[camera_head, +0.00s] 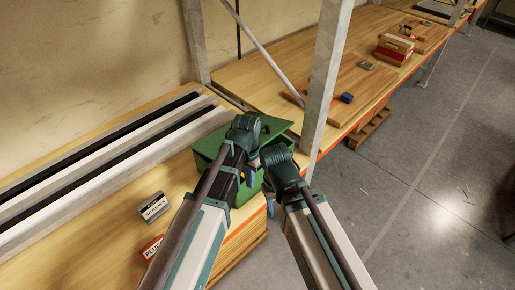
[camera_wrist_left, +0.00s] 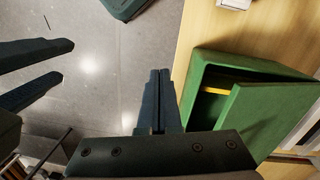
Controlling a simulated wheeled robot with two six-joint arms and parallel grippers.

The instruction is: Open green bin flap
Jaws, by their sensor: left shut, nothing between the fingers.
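The green bin (camera_head: 205,158) stands on the wooden shelf in the middle of the head view, partly hidden by my arms. In the left wrist view the bin (camera_wrist_left: 200,72) is at the right. Its green flap (camera_wrist_left: 262,118) is swung partly out, with a dark gap and a yellow strip inside. My left gripper (camera_wrist_left: 159,75) is shut and empty, its fingers beside the bin's edge; whether they touch it I cannot tell. In the head view its fingers (camera_head: 250,177) are in front of the bin. My right gripper (camera_wrist_left: 72,68) is open and empty, away from the bin.
A grey box (camera_head: 153,207) and a red-and-white box (camera_head: 152,247) lie on the shelf left of my arms. Long pale beams (camera_head: 110,150) lie behind them. A metal upright (camera_head: 326,80) stands close right of the bin. The grey floor (camera_head: 420,180) at right is mostly clear.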

